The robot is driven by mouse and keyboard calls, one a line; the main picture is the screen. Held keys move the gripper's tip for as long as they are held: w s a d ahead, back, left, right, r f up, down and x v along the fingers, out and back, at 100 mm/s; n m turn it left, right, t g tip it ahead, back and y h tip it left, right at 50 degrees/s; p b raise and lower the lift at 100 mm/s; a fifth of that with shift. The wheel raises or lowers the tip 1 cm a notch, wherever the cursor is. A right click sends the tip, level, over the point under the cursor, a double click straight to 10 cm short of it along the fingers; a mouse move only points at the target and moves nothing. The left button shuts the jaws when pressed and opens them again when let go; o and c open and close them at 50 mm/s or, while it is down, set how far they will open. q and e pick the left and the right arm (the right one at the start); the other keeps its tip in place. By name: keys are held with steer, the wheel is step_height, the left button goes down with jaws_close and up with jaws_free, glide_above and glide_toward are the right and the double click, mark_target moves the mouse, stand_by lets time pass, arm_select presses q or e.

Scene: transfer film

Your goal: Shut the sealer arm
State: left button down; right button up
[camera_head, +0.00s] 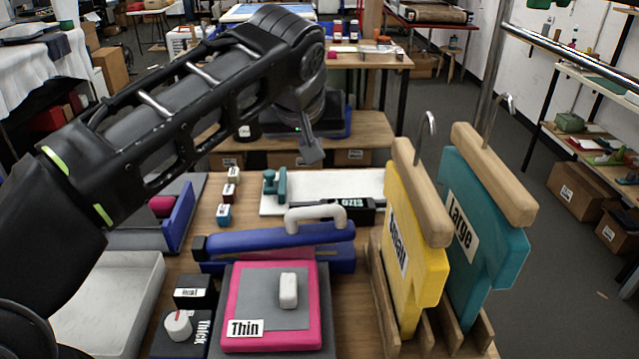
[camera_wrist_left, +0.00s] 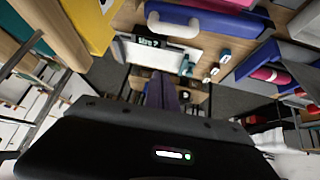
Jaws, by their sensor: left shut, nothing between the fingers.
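The sealer is a long blue device lying across the table behind the pink pad. Its blue arm (camera_head: 265,240) carries a white handle (camera_head: 316,214) on top. The arm sits above the blue base (camera_head: 342,265), with a pink strip showing between them; how far the arm is raised is hard to tell. In the left wrist view the white handle (camera_wrist_left: 172,24) and blue arm (camera_wrist_left: 222,22) show at the top edge. My left gripper (camera_head: 312,152) is shut and empty, pointing down, beyond the sealer and above it, apart from the handle. My right gripper is not in view.
Yellow "Small" (camera_head: 418,260) and teal "Large" (camera_head: 490,235) hanging shapes stand upright in a wooden rack at right. A pink "Thin" pad (camera_head: 270,338) is in front. A black "Thick" dial box (camera_head: 180,335) is beside it. A white board (camera_head: 335,182) lies behind the sealer.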

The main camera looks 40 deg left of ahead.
arm_select(q)
steer(key=s+n, duration=0.1)
steer(key=s, duration=0.1)
steer(key=p, duration=0.1)
glide_above(313, 213)
steer(key=shift+g, duration=0.4)
steer(key=f, duration=0.9)
steer(key=shift+w+a, duration=0.2)
steer(key=shift+a, duration=0.2)
steer(key=shift+s+d+f, duration=0.1)
steer(key=shift+d+f, duration=0.05)
steer(key=shift+f, duration=0.5)
steer(key=shift+d+f, duration=0.1)
steer(key=shift+f, duration=0.5)
steer(key=shift+s+d+f+p, duration=0.15)
steer(key=shift+f+p, duration=0.15)
steer(key=shift+f, duration=0.4)
